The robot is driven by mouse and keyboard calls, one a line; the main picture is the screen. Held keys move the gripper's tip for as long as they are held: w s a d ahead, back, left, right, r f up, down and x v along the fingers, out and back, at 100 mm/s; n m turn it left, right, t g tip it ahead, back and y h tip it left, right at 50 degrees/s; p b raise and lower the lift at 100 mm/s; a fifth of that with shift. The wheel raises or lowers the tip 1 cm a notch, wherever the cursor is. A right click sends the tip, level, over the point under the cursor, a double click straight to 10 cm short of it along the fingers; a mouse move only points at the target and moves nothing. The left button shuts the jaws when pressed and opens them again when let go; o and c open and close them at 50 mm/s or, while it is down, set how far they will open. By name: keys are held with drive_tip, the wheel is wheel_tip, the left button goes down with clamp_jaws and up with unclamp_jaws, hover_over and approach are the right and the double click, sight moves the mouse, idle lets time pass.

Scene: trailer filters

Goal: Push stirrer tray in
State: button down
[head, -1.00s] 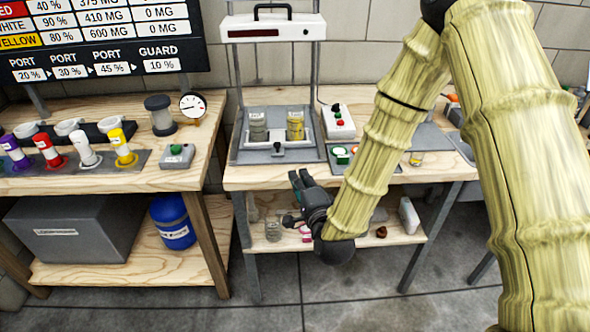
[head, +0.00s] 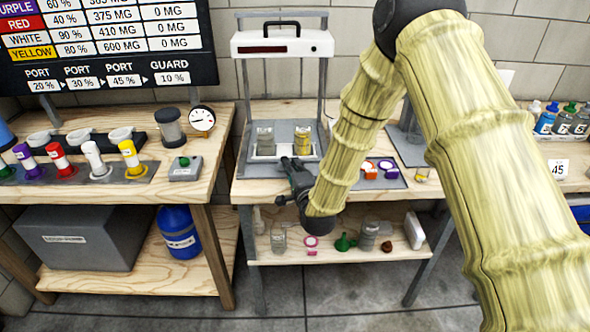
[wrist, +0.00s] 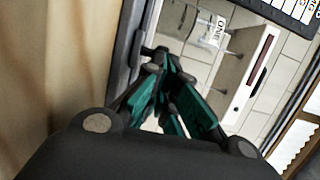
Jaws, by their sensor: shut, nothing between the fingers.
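The stirrer tray (head: 267,151) is a white tray on the grey base of the stirrer stand, under a raised white head (head: 282,43). It carries a clear beaker (head: 265,137) and a yellow-filled beaker (head: 303,142). My gripper (head: 290,165) is shut and empty, in front of the tray with its fingers pointing at the tray's front. It hides the tray's handle, and I cannot tell whether it touches. In the wrist view the teal fingers (wrist: 162,65) are together, with a labelled clear beaker (wrist: 205,32) and the white head (wrist: 255,75) beyond them.
A grey button box (head: 184,170) and several coloured tubes stand on the left bench. Small coloured boxes (head: 370,172) sit right of the stand. Glassware and a green funnel (head: 345,243) lie on the lower shelf (head: 300,257). My arm covers part of the bench's right side.

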sight(292, 156)
drive_tip(key=shift+w, duration=0.1)
drive_tip(key=w+b, duration=0.1)
drive_tip(key=w, duration=0.3)
drive_tip(key=shift+w, duration=0.45)
drive_tip(key=shift+s, duration=0.1)
